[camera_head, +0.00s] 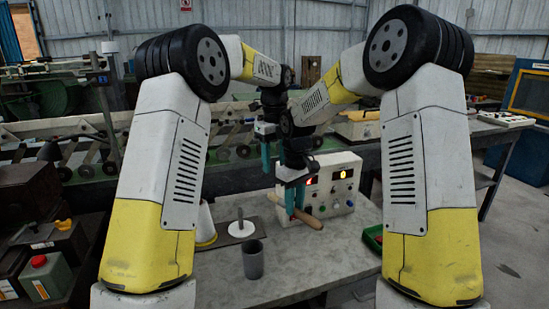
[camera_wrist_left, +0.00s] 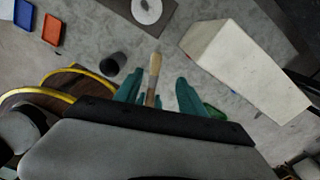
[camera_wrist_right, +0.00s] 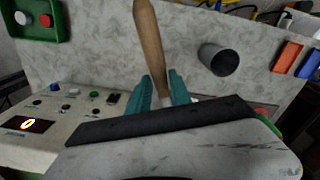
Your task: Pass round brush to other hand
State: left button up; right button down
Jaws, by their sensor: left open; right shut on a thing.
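The round brush (camera_head: 311,219) has a long wooden handle and lies nearly level just above the table, in front of the control box. My right gripper (camera_head: 294,203) points down and is shut on it. In the right wrist view the wooden handle (camera_wrist_right: 150,40) sticks out between the teal fingers (camera_wrist_right: 162,90). My left gripper (camera_head: 266,168) is open and empty, higher up and behind to the left. In the left wrist view the brush (camera_wrist_left: 154,72) shows beyond the gap between its fingers (camera_wrist_left: 159,93). The brush's bristle end is hard to make out.
The control box (camera_head: 330,183) with lit displays stands close behind the brush. A grey cup (camera_head: 253,260), a dark plate with a white disc and peg (camera_head: 241,228), and a white cone (camera_head: 204,224) stand left. A green tray (camera_head: 373,240) lies right.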

aim_at(275, 193)
pick_arm(q)
notch_tip(275, 193, down, 11)
jog(key=shift+r, duration=0.15)
dwell(0.4)
grip_shut()
pick_arm(e)
jog(key=c, duration=1.1)
grip_release()
